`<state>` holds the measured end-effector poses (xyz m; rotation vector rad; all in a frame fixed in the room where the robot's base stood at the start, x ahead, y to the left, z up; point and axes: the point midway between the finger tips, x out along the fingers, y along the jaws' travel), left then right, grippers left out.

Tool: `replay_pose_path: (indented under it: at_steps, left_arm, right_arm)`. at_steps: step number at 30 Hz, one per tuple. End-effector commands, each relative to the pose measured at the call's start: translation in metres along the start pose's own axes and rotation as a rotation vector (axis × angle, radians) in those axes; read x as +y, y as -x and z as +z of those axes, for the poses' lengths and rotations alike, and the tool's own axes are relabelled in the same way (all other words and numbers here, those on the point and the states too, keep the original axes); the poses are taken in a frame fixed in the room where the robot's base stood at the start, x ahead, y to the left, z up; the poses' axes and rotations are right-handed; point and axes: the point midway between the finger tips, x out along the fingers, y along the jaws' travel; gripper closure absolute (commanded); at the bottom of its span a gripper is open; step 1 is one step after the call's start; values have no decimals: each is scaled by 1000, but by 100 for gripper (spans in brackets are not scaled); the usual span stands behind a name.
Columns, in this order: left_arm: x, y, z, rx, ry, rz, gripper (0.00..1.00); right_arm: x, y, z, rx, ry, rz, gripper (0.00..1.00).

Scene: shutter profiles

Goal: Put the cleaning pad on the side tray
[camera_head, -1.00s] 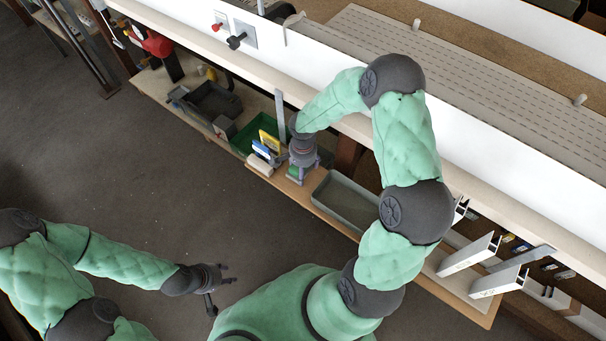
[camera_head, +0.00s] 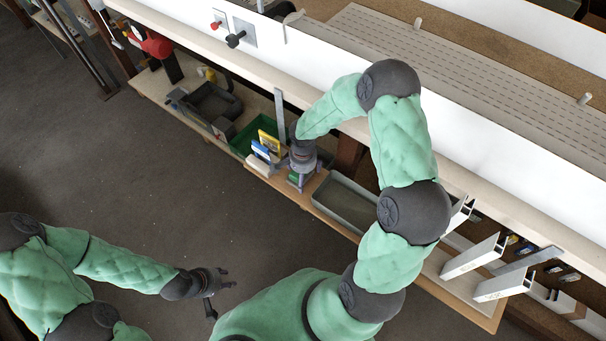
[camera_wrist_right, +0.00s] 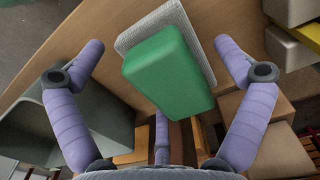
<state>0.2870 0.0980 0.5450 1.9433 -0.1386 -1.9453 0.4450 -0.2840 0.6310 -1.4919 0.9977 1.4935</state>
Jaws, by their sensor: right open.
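The cleaning pad is a green block on a pale grey ribbed base (camera_wrist_right: 168,68), lying on a wooden board. In the head view a little green of the pad (camera_head: 293,177) shows beside my right gripper (camera_head: 305,178), which hides most of it. In the right wrist view my right gripper (camera_wrist_right: 158,48) is open, its fingers on either side of the pad with gaps, not closed on it. The grey side tray (camera_head: 345,201) is just right of the gripper; its wall (camera_wrist_right: 108,128) shows at left in the wrist view. My left gripper (camera_head: 218,290) is open and empty over the floor.
Blue and yellow packages (camera_head: 265,145) and a pale block (camera_head: 257,165) stand close left of the right gripper. A green bin (camera_head: 245,138) is behind them. The white-faced bench (camera_head: 460,130) overhangs the lower shelf. White profiles (camera_head: 475,258) stick out at right.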

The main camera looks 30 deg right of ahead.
Motion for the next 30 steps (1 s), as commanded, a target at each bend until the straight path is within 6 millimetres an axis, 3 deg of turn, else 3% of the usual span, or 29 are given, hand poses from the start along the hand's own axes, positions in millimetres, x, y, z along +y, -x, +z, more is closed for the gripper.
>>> replay_pose_path:
  at_steps: [7, 21, 30]
  left_arm:
    - [2, 6, 0, 0, 0, 0, 60]
    - [16, 43, 2, 0, 0, 0, 60]
    - [18, 52, 2, 0, 0, 0, 60]
  right_arm:
    - [0, 8, 0, 1, 0, -1, 0]
    - [0, 98, 0, 2, 0, -2, 0]
    - [0, 120, 2, -5, 8, -1, 0]
